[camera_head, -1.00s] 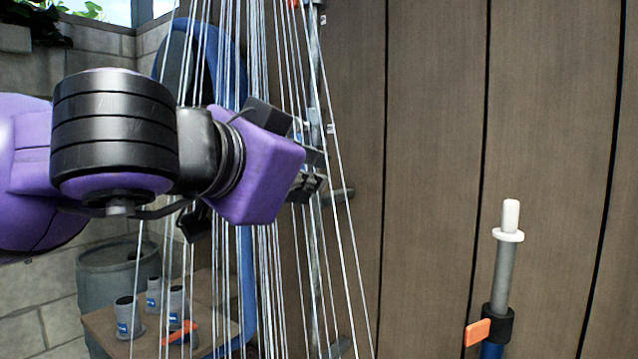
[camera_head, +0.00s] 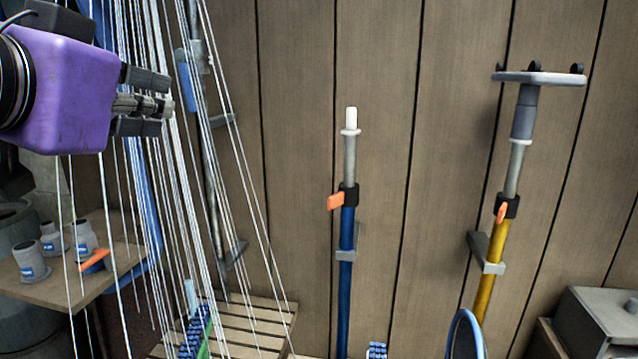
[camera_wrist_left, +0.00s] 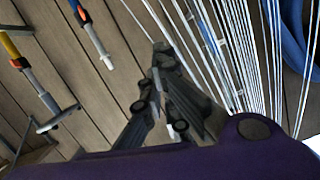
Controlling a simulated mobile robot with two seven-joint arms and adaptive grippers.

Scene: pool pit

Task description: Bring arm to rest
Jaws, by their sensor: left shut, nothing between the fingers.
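My left gripper (camera_head: 145,103) is at the upper left of the head view, at the end of my purple wrist. Its dark fingers point right and are shut with nothing between them. My right gripper is not in view.
A blue pole (camera_head: 346,280) and a yellow pole (camera_head: 490,270) hang on the wooden wall (camera_head: 300,120). A slatted wooden surface (camera_head: 255,322) is below. A grey box (camera_head: 600,325) sits at lower right.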

